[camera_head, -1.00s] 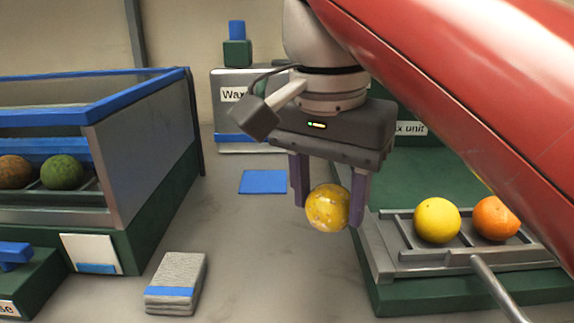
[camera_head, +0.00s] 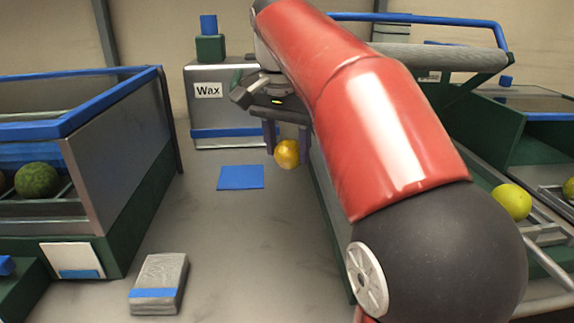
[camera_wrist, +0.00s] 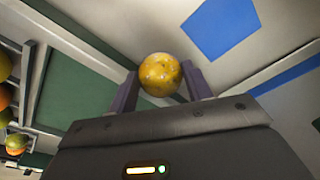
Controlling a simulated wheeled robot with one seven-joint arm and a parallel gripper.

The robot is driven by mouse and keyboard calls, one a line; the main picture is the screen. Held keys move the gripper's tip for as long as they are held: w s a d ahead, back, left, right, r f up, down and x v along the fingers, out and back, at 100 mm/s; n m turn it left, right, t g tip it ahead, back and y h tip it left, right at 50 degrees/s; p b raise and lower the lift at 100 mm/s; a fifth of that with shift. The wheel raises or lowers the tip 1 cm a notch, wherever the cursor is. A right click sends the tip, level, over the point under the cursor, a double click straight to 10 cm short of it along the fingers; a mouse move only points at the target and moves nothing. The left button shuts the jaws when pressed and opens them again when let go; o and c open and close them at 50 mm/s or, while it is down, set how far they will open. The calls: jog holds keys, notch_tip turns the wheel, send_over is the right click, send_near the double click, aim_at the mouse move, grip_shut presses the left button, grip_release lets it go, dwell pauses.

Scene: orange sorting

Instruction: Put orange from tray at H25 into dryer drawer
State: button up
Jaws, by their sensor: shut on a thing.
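My gripper (camera_head: 287,150) is shut on a yellow-orange, blotchy orange (camera_head: 287,154) and holds it in the air over the grey surface, right of a flat blue square. In the wrist view the held orange (camera_wrist: 160,74) sits between the two purple fingers, with pale spots on its skin. A yellow fruit (camera_head: 512,201) lies on the metal rack (camera_head: 549,234) at the right; my red arm hides part of that area. I cannot make out a label H25 or a dryer drawer.
A grey Wax box (camera_head: 225,110) stands at the back. A folded grey cloth (camera_head: 160,280) and a blue square (camera_head: 241,177) lie on the otherwise clear middle surface.

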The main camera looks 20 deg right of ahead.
aim_at(287, 166)
notch_tip(287, 166, down, 3)
jog(key=shift+f+b, duration=0.2)
jog(key=shift+b, duration=0.25)
jog(key=shift+w+f, duration=0.15)
jog(key=shift+f, duration=0.3)
jog(key=shift+f, duration=0.2)
jog(key=o, duration=0.7)
